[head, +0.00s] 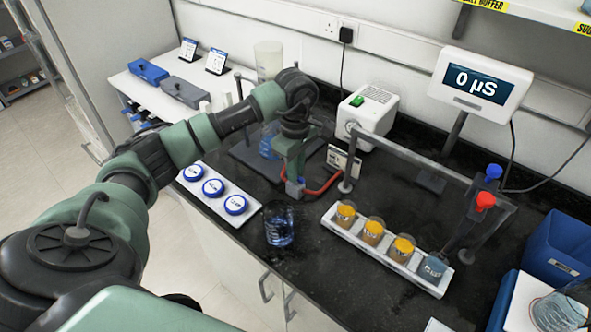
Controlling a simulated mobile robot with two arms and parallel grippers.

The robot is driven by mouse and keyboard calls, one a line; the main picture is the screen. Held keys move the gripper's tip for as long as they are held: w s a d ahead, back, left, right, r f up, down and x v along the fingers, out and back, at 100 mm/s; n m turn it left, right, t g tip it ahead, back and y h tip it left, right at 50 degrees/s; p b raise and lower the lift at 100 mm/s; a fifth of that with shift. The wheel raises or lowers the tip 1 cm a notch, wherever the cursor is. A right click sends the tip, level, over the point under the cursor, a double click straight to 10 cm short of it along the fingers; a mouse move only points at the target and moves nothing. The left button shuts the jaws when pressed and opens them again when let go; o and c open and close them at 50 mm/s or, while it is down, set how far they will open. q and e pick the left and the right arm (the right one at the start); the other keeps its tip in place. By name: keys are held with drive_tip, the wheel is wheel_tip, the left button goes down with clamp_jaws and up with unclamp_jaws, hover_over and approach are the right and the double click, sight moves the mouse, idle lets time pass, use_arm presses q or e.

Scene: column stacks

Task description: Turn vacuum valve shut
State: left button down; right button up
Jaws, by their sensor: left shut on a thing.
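My left arm reaches across the bench, and its gripper (291,180) points down. It is shut on the small blue vacuum valve (294,188), which is mostly hidden between the fingers. A red hose (326,186) runs from beside the valve toward the white pump box (368,112) with a green switch. How far the valve handle is turned is hard to see. My right gripper is not in view.
A beaker of blue liquid (279,226) stands just in front of the gripper. A white tray (340,235) with several orange-topped columns lies to the right, under a metal rail. A display (480,82) reads 0 µS.

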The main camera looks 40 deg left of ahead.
use_arm(q)
drive_tip(key=m+b, duration=0.3)
drive_tip(key=b, duration=0.1)
drive_tip(key=shift+w+f+m, duration=0.1)
drive_tip(key=shift+f+m, duration=0.05)
drive_tip(key=shift+m, duration=0.25)
drive_tip(key=m+b, duration=0.4)
drive_tip(key=m, duration=0.1)
drive_tip(key=shift+m, duration=0.3)
drive_tip(key=m+b, duration=0.2)
drive_tip(key=m, duration=0.2)
drive_tip(key=shift+r+m+b, duration=0.15)
drive_tip(key=shift+m+b, duration=0.3)
drive_tip(key=shift+m, duration=0.6)
drive_tip(key=shift+r+m+b, duration=0.1)
drive_tip(key=shift+m+b, duration=0.3)
drive_tip(key=shift+m, duration=0.65)
drive_tip(key=c, duration=1.6)
unclamp_jaws()
drive_tip(key=shift+o, duration=0.6)
